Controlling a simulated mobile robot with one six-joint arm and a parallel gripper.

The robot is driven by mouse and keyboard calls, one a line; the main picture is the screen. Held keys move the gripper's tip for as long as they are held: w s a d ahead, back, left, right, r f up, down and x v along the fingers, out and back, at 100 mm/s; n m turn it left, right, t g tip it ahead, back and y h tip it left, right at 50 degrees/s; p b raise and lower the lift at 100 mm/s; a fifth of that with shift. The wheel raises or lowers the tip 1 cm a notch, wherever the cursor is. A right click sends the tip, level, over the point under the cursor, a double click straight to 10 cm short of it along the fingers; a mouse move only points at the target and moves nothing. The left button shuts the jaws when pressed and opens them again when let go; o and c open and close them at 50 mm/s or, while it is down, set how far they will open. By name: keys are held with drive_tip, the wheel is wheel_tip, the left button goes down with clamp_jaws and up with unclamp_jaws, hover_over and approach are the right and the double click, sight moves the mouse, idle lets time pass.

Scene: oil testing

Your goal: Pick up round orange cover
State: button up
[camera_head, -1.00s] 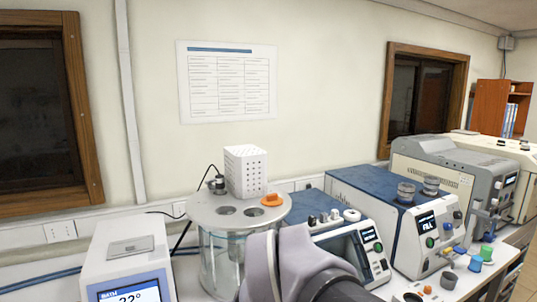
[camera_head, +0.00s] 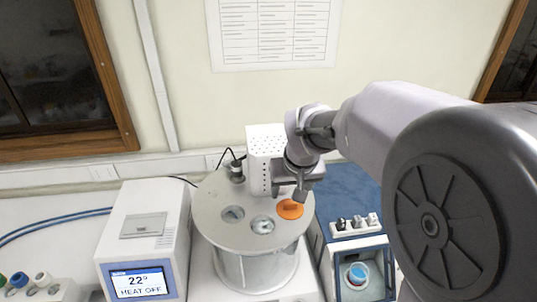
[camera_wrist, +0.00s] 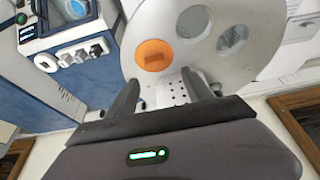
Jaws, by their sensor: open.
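The round orange cover (camera_head: 290,209) lies on the grey round lid (camera_head: 212,222) of the glass bath, at the lid's right side. It shows as an orange disc with a raised grip in the wrist view (camera_wrist: 153,55). My gripper (camera_head: 292,194) is just above and beside the cover in the head view, pointing down. In the wrist view, my gripper's two dark fingers (camera_wrist: 168,88) are apart with nothing between them, and the cover lies beyond the fingertips. I cannot tell the exact gap between fingertips and cover.
Two round openings (camera_head: 262,225) sit in the lid left of the cover. A white perforated box (camera_head: 262,148) stands on the lid right behind my gripper. A heater unit (camera_head: 145,240) is at left, and a blue-topped instrument (camera_head: 350,205) is close at right.

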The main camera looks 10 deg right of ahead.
sight(290, 203)
drive_tip(key=x, duration=0.3)
drive_tip(key=s+x, duration=0.1)
drive_tip(key=x, duration=0.1)
drive_tip(key=shift+w+d+f, duration=0.2)
drive_tip(key=shift+d+f, duration=0.2)
drive_tip(key=shift+f, duration=0.15)
drive_tip(key=shift+s, duration=0.15)
drive_tip(key=shift+r, duration=0.1)
drive_tip(key=c, duration=0.3)
clamp_jaws()
